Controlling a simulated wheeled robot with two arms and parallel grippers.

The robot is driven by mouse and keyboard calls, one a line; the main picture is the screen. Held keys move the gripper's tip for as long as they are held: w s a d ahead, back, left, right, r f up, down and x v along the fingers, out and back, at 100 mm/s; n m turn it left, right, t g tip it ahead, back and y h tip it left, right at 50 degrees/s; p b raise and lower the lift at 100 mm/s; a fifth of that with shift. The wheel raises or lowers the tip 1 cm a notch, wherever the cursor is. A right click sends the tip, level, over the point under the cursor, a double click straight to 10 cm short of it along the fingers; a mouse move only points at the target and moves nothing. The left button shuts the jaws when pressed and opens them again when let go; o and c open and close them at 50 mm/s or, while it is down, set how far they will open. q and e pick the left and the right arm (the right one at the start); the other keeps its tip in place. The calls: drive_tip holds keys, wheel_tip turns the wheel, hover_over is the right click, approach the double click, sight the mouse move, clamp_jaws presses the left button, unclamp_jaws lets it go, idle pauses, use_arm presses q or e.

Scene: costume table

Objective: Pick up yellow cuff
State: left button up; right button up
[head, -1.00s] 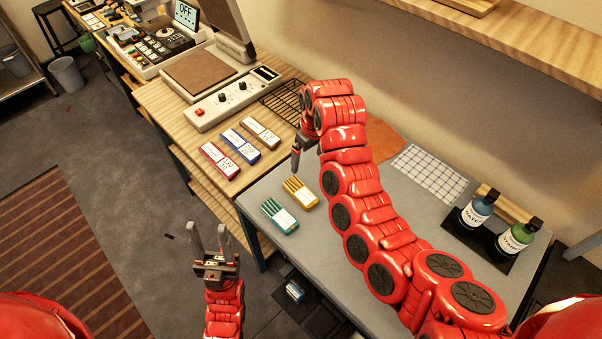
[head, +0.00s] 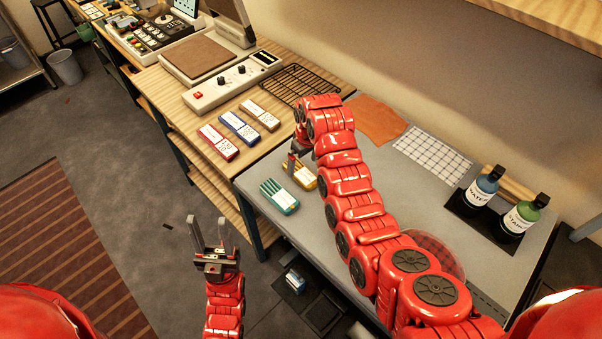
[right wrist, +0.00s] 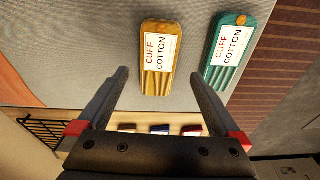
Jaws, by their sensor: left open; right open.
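The yellow cuff (head: 304,178), with a white label reading "CUFF COTTON", lies flat on the grey table (head: 345,240). In the head view my right gripper (head: 293,166) partly covers it. In the right wrist view the yellow cuff (right wrist: 160,58) is ahead of my right gripper (right wrist: 155,85), whose open fingers are empty, with the cuff's ribbed end nearest the gap between the fingertips. The teal cuff (head: 279,197) lies beside the yellow one; it also shows in the right wrist view (right wrist: 230,50). My left gripper (head: 209,235) is open and empty, over the floor.
A red block (head: 218,142), a blue block (head: 239,127) and a brown block (head: 260,115) lie on the wooden table. Two bottles (head: 480,190) stand at the right on a black mat. An orange cloth (head: 380,122) and a checked sheet (head: 433,152) lie at the back.

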sight(301, 171)
drive_tip(key=shift+w+f+p, duration=0.2)
drive_tip(key=shift+p, duration=0.15)
drive_tip(key=shift+w+a+f+p, duration=0.1)
drive_tip(key=shift+a+f+p, duration=0.05)
drive_tip(key=shift+f+p, duration=0.6)
drive_tip(key=shift+w+a+f+p, duration=0.1)
drive_tip(key=shift+w+f+p, duration=0.05)
drive_tip(key=shift+f, duration=0.6)
drive_tip(key=shift+w+a+f+p, duration=0.1)
drive_tip(key=shift+f+p, duration=0.05)
drive_tip(key=shift+f, duration=0.55)
drive_tip(key=shift+c, duration=0.3)
drive_tip(key=c, duration=1.3)
drive_tip(key=shift+o, duration=0.2)
drive_tip(key=shift+r, duration=0.1)
